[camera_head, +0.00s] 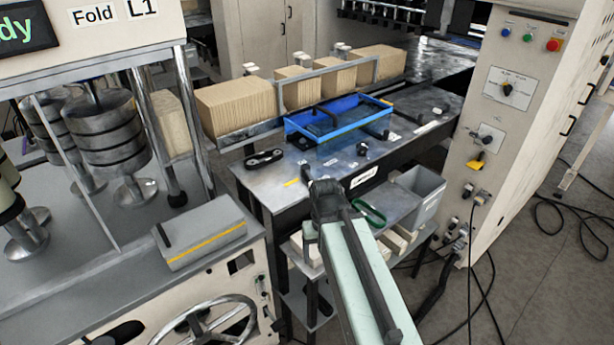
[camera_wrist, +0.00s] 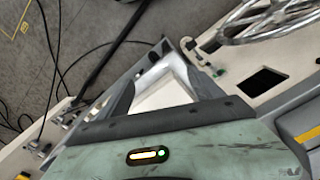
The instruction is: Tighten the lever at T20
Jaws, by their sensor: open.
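No label reading T20 can be made out in either view, so I cannot tell which part is its lever. On the steel table (camera_head: 262,190) a small black knob or lever (camera_head: 362,149) sits in front of the blue tray (camera_head: 300,128). A dark flat two-holed part (camera_head: 264,158) lies at the table's left. The cabinet at right carries a yellow handle (camera_head: 476,165). My gripper (camera_wrist: 168,52) is open in the wrist view, its grey fingers spread, with no lever visible between them. In the head view my arm's dark end (camera_head: 325,200) overlaps the table's front edge.
Kraft stacks (camera_head: 234,105) stand behind the tray. A grey bin (camera_head: 421,190) and a green ring (camera_head: 369,213) are right of my arm. The folding machine with a handwheel (camera_head: 207,325) is at left. Cables (camera_head: 482,280) lie on the floor at right.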

